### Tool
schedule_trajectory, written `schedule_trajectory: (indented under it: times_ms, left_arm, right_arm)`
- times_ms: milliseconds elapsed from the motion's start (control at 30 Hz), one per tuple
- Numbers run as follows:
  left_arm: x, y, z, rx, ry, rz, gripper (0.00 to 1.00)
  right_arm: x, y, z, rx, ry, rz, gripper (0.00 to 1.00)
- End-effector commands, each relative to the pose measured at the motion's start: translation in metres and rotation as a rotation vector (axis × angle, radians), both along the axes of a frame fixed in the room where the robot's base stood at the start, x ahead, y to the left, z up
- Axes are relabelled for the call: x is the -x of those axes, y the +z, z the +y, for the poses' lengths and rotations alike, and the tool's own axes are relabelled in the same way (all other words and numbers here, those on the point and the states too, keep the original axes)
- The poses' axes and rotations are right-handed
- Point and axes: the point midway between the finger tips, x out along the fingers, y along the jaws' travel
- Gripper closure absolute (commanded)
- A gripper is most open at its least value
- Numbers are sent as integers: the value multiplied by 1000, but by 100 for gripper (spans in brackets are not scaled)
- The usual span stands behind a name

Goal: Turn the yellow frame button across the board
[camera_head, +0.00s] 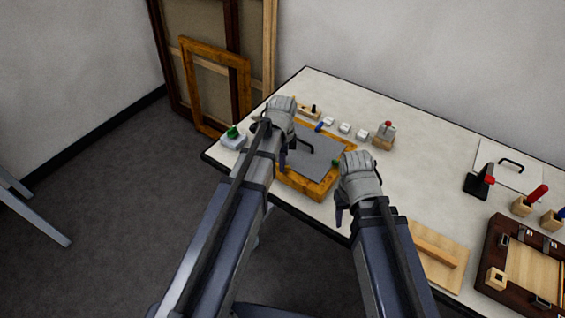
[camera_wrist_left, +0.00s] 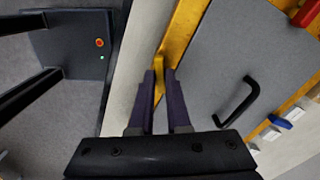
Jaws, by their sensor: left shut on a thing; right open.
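A gilt frame (camera_head: 303,184) lies on the table with a grey board (camera_head: 322,148) inside it; the board has a black handle (camera_head: 307,144). In the left wrist view the frame (camera_wrist_left: 187,22) and board (camera_wrist_left: 230,60) also show. My left gripper (camera_wrist_left: 160,74) is shut on the yellow frame button (camera_wrist_left: 159,64) at the frame's inner edge; in the head view my left gripper (camera_head: 283,158) hides that button. A blue button (camera_head: 319,126) and a green button (camera_head: 335,163) sit at other sides of the frame. My right gripper (camera_head: 341,208) is open and empty near the table's front edge.
Small white blocks (camera_head: 344,128) and a wooden block with a red-topped tool (camera_head: 384,137) stand behind the frame. A green-topped item (camera_head: 233,133) is at the left corner. A wooden board (camera_head: 437,250) and dark tray (camera_head: 493,238) lie to the right.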

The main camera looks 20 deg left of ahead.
Motion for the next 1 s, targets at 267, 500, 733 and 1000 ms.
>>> schedule_trajectory:
  times_ms: [267, 500, 733, 1000]
  left_arm:
    - [0, 0, 0, 0, 263, 0, 100]
    - [0, 0, 0, 0, 491, 0, 100]
    - [0, 0, 0, 0, 703, 0, 100]
    - [0, 0, 0, 0, 910, 0, 100]
  right_arm:
    - [0, 0, 0, 0, 0, 0, 50]
    - [0, 0, 0, 0, 0, 0, 50]
    - [0, 0, 0, 0, 0, 0, 50]
    - [0, 0, 0, 0, 0, 0, 50]
